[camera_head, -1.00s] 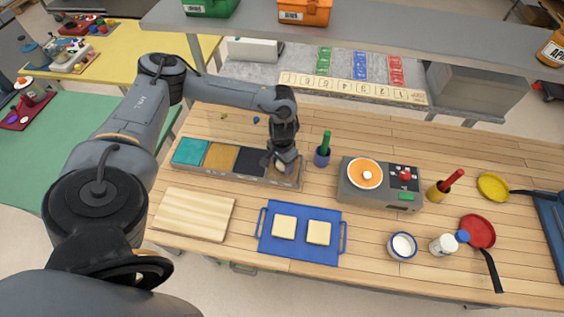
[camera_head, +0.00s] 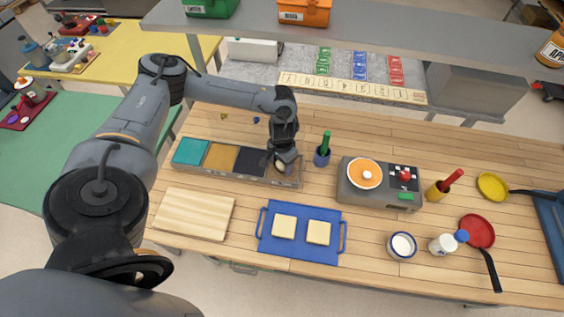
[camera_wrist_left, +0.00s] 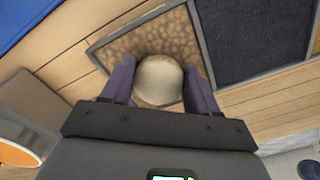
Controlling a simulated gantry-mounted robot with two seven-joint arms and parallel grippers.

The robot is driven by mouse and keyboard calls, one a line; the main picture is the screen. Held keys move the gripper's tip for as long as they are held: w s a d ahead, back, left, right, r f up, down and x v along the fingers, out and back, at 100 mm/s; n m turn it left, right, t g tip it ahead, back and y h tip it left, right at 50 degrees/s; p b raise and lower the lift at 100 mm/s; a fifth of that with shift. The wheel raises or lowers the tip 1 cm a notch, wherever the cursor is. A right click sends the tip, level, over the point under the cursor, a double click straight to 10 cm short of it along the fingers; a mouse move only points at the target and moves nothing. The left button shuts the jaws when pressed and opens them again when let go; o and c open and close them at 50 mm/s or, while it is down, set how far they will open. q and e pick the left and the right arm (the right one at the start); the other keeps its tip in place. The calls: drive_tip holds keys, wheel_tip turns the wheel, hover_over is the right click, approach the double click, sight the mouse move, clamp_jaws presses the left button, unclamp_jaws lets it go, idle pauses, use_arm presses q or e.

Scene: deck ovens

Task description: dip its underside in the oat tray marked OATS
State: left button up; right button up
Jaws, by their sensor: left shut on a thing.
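My left gripper (camera_head: 282,164) is shut on a pale round bun (camera_wrist_left: 160,78), one finger on each side of it. The bun is at the brown speckled compartment (camera_wrist_left: 125,45), the right-end section of the long topping tray (camera_head: 230,181) in the head view. In the wrist view the bun covers part of the speckled bed. I cannot tell whether its underside touches the bed. No OATS marking is readable. My right gripper is not in view.
Dark (camera_head: 250,161), mustard (camera_head: 220,156) and teal (camera_head: 190,151) sections fill the rest of the row. A blue cup with a green-handled tool (camera_head: 322,156) stands close on the right. A blue tray (camera_head: 300,246) with two pale squares and a wooden board (camera_head: 195,213) lie in front.

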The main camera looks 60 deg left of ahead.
sight(282, 165)
use_arm(q)
drive_tip(key=shift+f+p, duration=0.15)
drive_tip(key=shift+p, duration=0.15)
idle(1.0)
idle(0.4)
drive_tip(key=shift+r+p, duration=0.5)
drive_tip(key=shift+p, duration=0.05)
wheel_tip(282, 165, up, 6)
drive_tip(key=p, duration=0.6)
drive_tip(key=shift+p, duration=0.35)
drive_tip(key=shift+r+p, duration=0.6)
drive_tip(key=shift+p, duration=0.25)
